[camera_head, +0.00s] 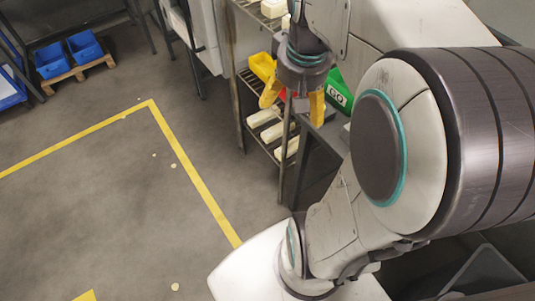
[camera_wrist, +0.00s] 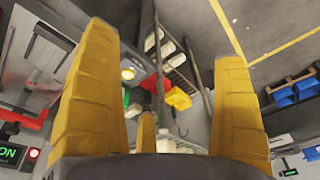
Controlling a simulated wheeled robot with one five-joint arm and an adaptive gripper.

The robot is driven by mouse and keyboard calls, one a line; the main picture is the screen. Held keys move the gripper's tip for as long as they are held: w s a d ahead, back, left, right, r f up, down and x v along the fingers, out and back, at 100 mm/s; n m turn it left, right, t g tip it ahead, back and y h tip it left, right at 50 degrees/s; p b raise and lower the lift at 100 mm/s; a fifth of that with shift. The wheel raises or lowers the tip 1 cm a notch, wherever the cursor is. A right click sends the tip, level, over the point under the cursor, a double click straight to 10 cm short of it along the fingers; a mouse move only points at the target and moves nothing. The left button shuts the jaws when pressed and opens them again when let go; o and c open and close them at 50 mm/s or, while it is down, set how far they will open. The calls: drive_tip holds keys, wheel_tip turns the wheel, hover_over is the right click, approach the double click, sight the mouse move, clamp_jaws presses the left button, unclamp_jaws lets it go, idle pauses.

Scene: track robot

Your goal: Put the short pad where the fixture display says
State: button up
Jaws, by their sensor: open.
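In the head view my gripper (camera_head: 292,104) points down beside a metal shelf rack, its yellow fingers apart. In the wrist view my gripper (camera_wrist: 166,50) shows its yellow fingers spread, with nothing between them. Several cream pad-like blocks (camera_head: 266,117) lie on the rack's shelves; they also show in the wrist view (camera_wrist: 153,40). I cannot tell which one, if any, is the short pad. A dark display with green letters (camera_wrist: 9,154) is cut off at the wrist view's lower left. I cannot tell which is the fixture display.
A yellow bin (camera_head: 262,66) sits on the shelf rack (camera_head: 238,105), partly behind my gripper; it also shows in the wrist view (camera_wrist: 178,98). Blue bins (camera_head: 84,47) rest on a pallet at the far left. The floor inside the yellow lines (camera_head: 198,185) is mostly clear.

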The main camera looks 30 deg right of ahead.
drive_tip(key=s+a+f+n+t+y, duration=0.1)
drive_tip(key=s+a+f+n, duration=0.2)
drive_tip(key=s+a, duration=0.3)
drive_tip(key=a+n, duration=0.1)
drive_tip(key=a, duration=0.3)
drive_tip(key=shift+s+a+f, duration=0.4)
drive_tip(key=shift+r+p, duration=1.1)
drive_tip(key=shift+r, duration=0.05)
